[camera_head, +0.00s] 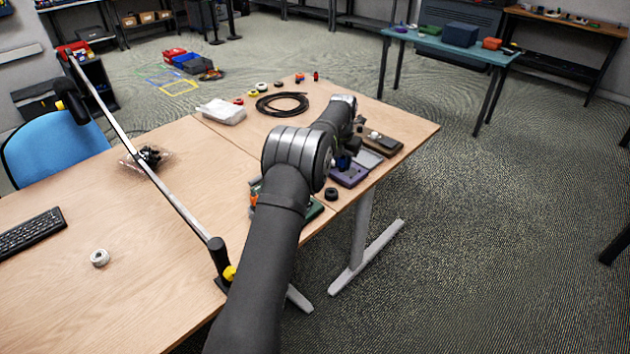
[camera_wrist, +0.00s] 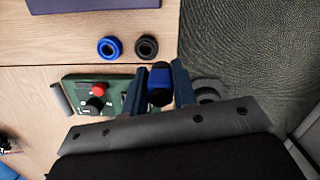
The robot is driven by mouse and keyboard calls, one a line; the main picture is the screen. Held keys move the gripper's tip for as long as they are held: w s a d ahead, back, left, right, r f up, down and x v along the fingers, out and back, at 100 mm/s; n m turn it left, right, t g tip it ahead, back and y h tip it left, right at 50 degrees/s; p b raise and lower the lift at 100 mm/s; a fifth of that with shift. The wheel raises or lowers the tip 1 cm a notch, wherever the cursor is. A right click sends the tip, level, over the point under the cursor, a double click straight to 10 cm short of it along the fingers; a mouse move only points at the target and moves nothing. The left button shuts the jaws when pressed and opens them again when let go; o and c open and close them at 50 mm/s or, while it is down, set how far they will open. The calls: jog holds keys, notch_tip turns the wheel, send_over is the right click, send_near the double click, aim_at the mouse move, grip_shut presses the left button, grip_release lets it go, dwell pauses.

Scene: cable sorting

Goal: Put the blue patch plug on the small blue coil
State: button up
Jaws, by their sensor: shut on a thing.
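My gripper (camera_wrist: 159,88) is shut on the blue patch plug (camera_wrist: 160,90), which has a dark end, in the wrist view. The small blue coil (camera_wrist: 109,47) lies on the table, up and left of the plug in that view. It is a flat ring with a dark centre, apart from the plug. In the camera_head view my arm hides the blue coil, and the gripper's fingers are not clear.
A small black coil (camera_wrist: 147,46) lies right beside the blue coil. A green board (camera_wrist: 122,84) with red and black knobs is close to the left finger. A purple object (camera_head: 349,175) and a black cable coil (camera_head: 282,103) are on the table. The floor begins at the table's right edge.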

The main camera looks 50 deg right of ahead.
jog(key=w+f, duration=0.2)
jog(key=w, duration=0.1)
jog(key=w+f, duration=0.2)
jog(key=w, duration=0.2)
jog(key=w+a+f, duration=0.1)
jog(key=w+f, duration=0.1)
jog(key=w, duration=0.2)
jog(key=shift+w+f, duration=0.15)
jog(key=shift+f, duration=2.25)
jog(key=shift+f, duration=0.1)
jog(key=o, duration=1)
notch_tip(320, 180, up, 12)
jog(key=a, duration=0.1)
jog(key=shift+a, duration=0.15)
